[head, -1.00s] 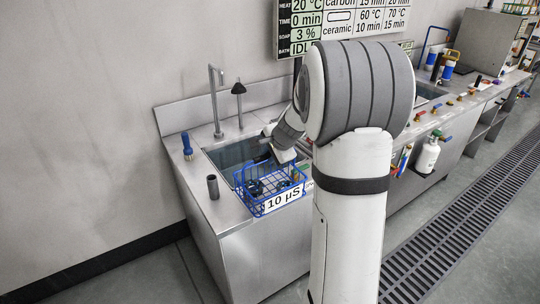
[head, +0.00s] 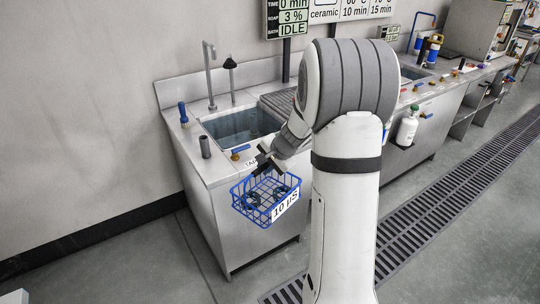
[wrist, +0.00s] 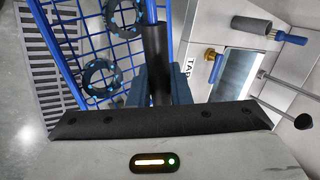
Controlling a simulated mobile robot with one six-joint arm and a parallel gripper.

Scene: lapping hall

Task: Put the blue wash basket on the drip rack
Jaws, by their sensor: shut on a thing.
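The blue wash basket (head: 262,192) is a wire basket with a "10 µS" label on its side. It hangs from my gripper (head: 268,163) in front of the sink counter, clear of the basin. In the wrist view my gripper (wrist: 160,88) is shut around a dark upright part of the basket (wrist: 95,45). Dark ring-shaped parts (wrist: 101,77) lie inside the basket. A ridged surface (head: 279,104) right of the sink may be the drip rack; my arm partly hides it.
The steel sink (head: 235,128) holds water. A floor grate (head: 440,205) runs along the right.

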